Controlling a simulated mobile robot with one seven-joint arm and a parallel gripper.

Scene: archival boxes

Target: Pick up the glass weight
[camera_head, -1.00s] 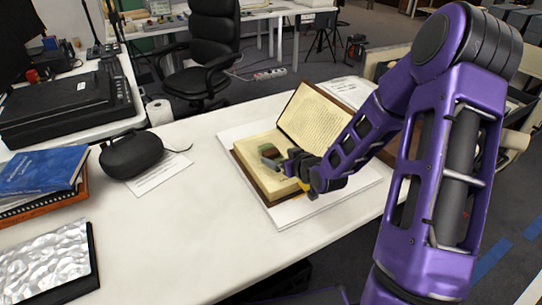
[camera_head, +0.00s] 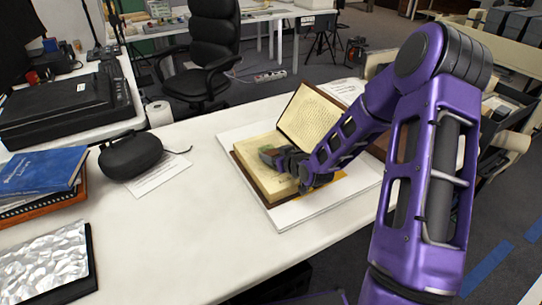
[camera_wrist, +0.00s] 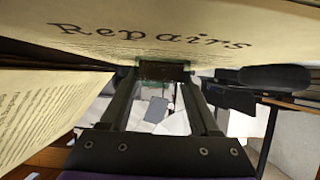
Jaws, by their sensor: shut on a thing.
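The glass weight (camera_wrist: 163,70) is a small greenish block between my fingertips in the wrist view. In the head view the glass weight (camera_head: 268,153) shows as a small dark reddish patch over the left page of the open book (camera_head: 258,184), partly hidden by my fingers. My gripper (camera_wrist: 164,78) is shut on it, one finger on each side. In the head view my gripper (camera_head: 281,156) reaches in from the right, low over the book. I cannot tell whether the weight touches the page.
The book's other cover and page stand tilted up behind my gripper. A white board (camera_head: 305,213) lies under the book. The white table (camera_head: 180,225) is clear in front.

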